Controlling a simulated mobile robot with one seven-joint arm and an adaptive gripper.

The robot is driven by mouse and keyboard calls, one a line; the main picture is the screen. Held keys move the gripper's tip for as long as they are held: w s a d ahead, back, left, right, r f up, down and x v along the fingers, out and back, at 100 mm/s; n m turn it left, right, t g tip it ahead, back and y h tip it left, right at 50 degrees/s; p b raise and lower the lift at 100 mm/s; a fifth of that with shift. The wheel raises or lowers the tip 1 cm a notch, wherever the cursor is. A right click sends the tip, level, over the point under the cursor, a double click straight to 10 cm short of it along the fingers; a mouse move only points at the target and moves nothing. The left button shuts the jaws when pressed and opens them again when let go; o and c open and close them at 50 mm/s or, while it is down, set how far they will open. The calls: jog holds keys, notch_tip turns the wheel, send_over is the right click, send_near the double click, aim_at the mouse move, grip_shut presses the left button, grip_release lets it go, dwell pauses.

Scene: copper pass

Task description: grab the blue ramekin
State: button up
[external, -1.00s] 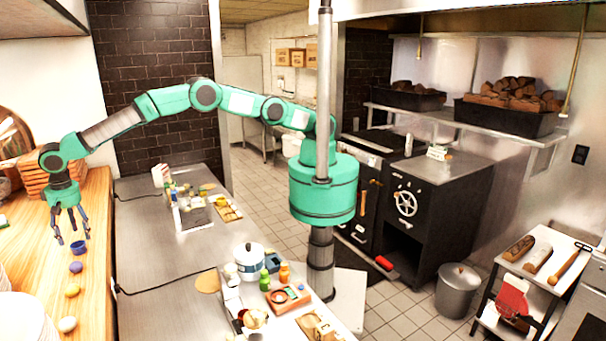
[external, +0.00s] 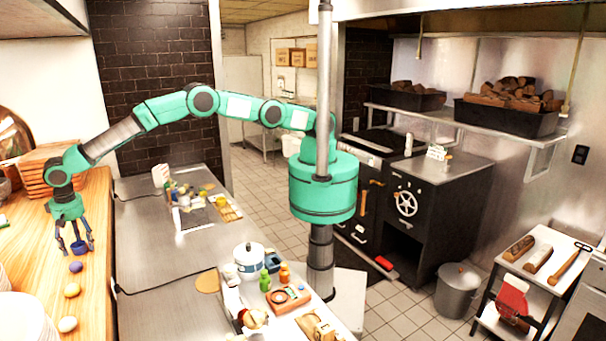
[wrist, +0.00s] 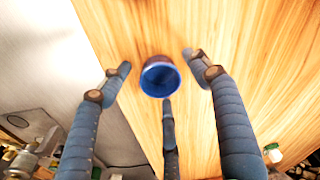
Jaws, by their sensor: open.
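The blue ramekin (wrist: 160,78) stands on the wooden counter, with its round opening facing the wrist camera. In the external view the ramekin (external: 78,247) is at the far left, between and below my fingers. My gripper (external: 76,248) points down over it with its fingers spread. In the wrist view my gripper (wrist: 157,80) shows three fingers open around the ramekin, one at the left, one at the right and one below it. I see no clear contact between the fingers and the ramekin.
White plates (external: 22,318) are stacked at the lower left. A steel counter (external: 160,262) adjoins on the right.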

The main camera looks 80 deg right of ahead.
jog(key=c, duration=1.2)
jog(key=shift+r, duration=0.15)
jog(key=shift+r+b, duration=0.5)
jog(key=shift+r, duration=1.2)
jog(key=shift+s+d+r+b, duration=0.2)
jog(key=shift+s+d+b, duration=0.15)
jog(key=shift+s+d, duration=1.55)
jog(key=shift+s+d+r+b, duration=0.25)
jog(key=shift+s+d+b, duration=0.1)
jog(key=shift+s+d, duration=1.55)
jog(key=shift+s+d+r+b, duration=0.2)
jog(key=shift+s+d+b, duration=0.15)
jog(key=shift+s+d, duration=1.5)
